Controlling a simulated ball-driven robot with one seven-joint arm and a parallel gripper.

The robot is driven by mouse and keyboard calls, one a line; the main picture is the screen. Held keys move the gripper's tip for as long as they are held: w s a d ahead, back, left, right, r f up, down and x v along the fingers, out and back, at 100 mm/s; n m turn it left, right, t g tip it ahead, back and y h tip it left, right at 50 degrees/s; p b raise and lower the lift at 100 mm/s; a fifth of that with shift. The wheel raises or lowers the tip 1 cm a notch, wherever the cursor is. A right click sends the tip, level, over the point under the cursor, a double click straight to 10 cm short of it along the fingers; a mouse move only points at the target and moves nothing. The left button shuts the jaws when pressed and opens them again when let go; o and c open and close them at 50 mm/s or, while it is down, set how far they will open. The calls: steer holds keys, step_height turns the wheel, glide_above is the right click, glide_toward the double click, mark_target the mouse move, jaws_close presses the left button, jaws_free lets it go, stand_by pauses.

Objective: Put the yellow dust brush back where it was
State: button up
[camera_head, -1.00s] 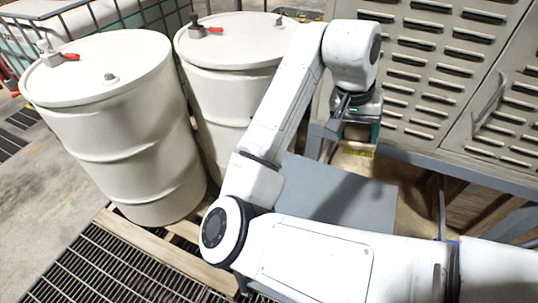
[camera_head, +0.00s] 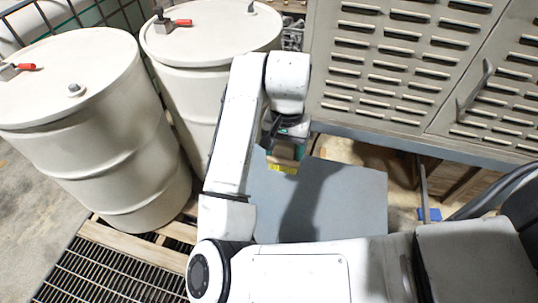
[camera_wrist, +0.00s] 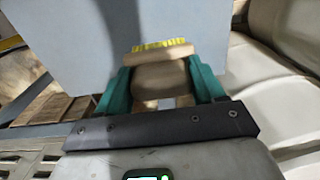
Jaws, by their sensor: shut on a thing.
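The dust brush (camera_head: 283,161) has a light wooden body and yellow bristles. My gripper (camera_head: 286,152) is shut on it and holds it over the far left part of a grey-blue flat top (camera_head: 345,205). In the wrist view the brush (camera_wrist: 160,74) sits between my teal fingers (camera_wrist: 160,88), its yellow bristles pointing away from the gripper. The grey-blue top (camera_wrist: 85,40) is beyond the bristles there. I cannot tell how high the brush is above it.
Two cream drums (camera_head: 90,120) (camera_head: 210,45) stand at the left on a wooden pallet (camera_head: 130,243). A louvred grey cabinet (camera_head: 400,70) is behind at the right. A small blue item (camera_head: 430,214) lies at the right. The near part of the grey-blue top is bare.

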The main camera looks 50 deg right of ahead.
steer(key=shift+w+d+f+b, duration=0.35)
steer(key=shift+w+f, duration=0.65)
steer(key=shift+f, duration=0.6)
steer(key=shift+w+d+f+b, duration=0.35)
steer(key=shift+w+f, duration=0.6)
steer(key=shift+f, duration=0.65)
steer(key=shift+w+d+f+b, duration=0.2)
steer(key=shift+w+d+f, duration=0.2)
steer(key=shift+w+f, duration=0.9)
steer(key=o, duration=1.1)
steer(key=shift+s+f, duration=0.3)
step_height(320, 180, up, 12)
steer(key=p, duration=0.1)
steer(key=shift+p, duration=0.3)
